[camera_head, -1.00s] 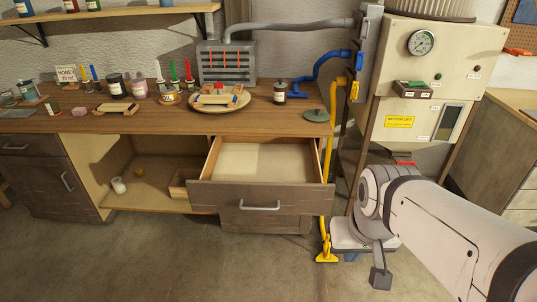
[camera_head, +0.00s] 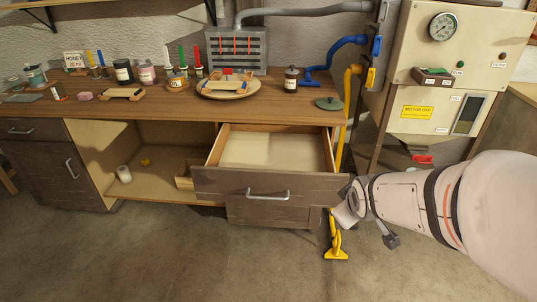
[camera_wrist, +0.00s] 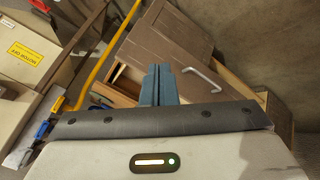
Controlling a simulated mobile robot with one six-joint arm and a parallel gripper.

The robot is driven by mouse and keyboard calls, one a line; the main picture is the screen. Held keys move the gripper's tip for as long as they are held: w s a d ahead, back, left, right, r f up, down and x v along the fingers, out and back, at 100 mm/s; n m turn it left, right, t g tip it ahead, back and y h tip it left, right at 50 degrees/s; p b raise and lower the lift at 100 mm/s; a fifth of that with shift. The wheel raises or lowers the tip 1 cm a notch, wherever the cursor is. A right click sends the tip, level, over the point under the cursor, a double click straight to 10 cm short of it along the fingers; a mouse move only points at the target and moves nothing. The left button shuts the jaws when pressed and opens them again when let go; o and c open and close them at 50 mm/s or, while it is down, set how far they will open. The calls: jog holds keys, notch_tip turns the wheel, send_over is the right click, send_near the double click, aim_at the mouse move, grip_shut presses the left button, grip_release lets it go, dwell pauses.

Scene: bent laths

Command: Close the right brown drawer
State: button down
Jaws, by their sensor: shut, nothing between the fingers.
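The right brown drawer (camera_head: 225,184) stands pulled out under the wooden worktop, its pale inside empty. Its front has a silver bar handle (camera_head: 268,195). In the wrist view the drawer front (camera_wrist: 165,38) lies tilted beyond my fingers, with the handle (camera_wrist: 205,77) to their right. My gripper (camera_wrist: 158,70) is shut and empty, its blue-grey fingers together over the drawer front's near part. I cannot tell whether they touch it. In the head view my arm's end is beside the right end of the drawer front, and the fingers are not clearly seen there.
A yellow pipe (camera_head: 345,120) with a yellow foot (camera_head: 336,253) stands right of the drawer. A beige machine (camera_head: 440,75) is behind my arm. An open cupboard bay (camera_head: 150,195) lies left of the drawer. Jars and a round board stand on the worktop (camera_head: 190,112). The floor in front is clear.

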jog(key=w+a+f+n+t+y+b, duration=0.2)
jog(key=w+a+f+n+y+b, duration=0.2)
jog(key=a+f+n+y+b, duration=0.35)
jog(key=w+a+f+n+t+y+b, duration=0.2)
jog(key=w+a+f+n+y+b, duration=0.25)
jog(key=a+f+n, duration=0.5)
jog(key=w+a+f, duration=0.1)
jog(key=w+a, duration=0.4)
jog(key=w, duration=0.4)
jog(key=shift+w+a+f+n, duration=0.3)
jog(key=shift+w+a+f, duration=0.05)
jog(key=shift+w+f, duration=0.05)
